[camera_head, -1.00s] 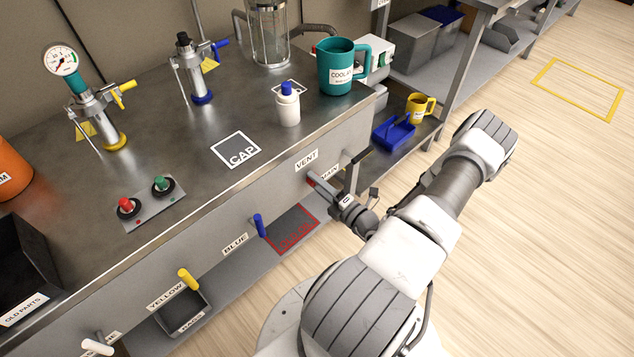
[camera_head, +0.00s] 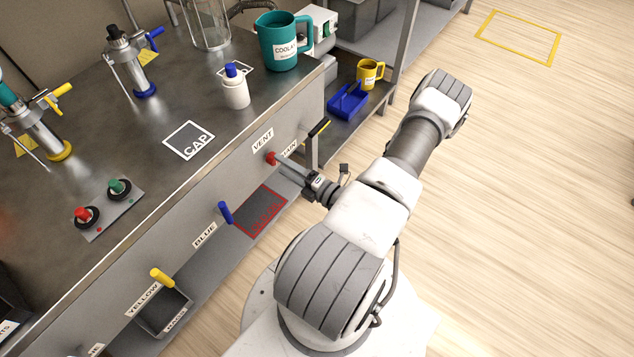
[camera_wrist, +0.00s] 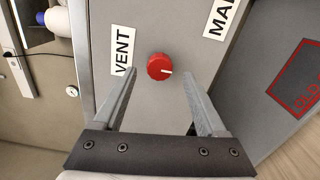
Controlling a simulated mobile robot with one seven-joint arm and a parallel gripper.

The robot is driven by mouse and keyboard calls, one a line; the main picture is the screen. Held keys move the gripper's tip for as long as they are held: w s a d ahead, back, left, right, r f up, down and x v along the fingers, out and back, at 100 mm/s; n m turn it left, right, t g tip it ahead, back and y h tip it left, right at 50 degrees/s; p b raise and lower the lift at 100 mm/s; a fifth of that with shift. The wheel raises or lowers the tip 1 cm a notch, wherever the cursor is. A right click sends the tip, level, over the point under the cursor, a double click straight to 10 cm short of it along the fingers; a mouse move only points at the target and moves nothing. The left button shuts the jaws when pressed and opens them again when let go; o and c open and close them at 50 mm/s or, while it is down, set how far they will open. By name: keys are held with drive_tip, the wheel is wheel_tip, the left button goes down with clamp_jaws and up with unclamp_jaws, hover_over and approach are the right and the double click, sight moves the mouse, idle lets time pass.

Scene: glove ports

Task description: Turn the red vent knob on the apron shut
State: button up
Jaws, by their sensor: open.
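The red vent knob (camera_head: 270,158) is on the grey bench apron (camera_head: 226,180), below the VENT label (camera_head: 262,140). In the wrist view the round red knob (camera_wrist: 160,66) lies between the lines of my two fingers, and its white mark points right. My gripper (camera_head: 283,164) is just in front of the knob in the head view. In the wrist view my gripper (camera_wrist: 160,79) is open and empty, with a finger to each side of the knob and clear space between. Neither finger visibly touches it.
A MAIN label (camera_wrist: 219,18) and a yellow-and-black handle (camera_head: 319,128) are right of the knob. A blue handle (camera_head: 225,212) and a yellow handle (camera_head: 162,278) stick out from the apron to the left. A red-outlined area (camera_head: 260,212) lies below. The floor at right is clear.

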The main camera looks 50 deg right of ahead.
drive_tip(key=s+d+p, duration=0.1)
drive_tip(key=s, duration=1.3)
drive_tip(key=shift+s, duration=0.15)
drive_tip(key=shift+r, duration=0.1)
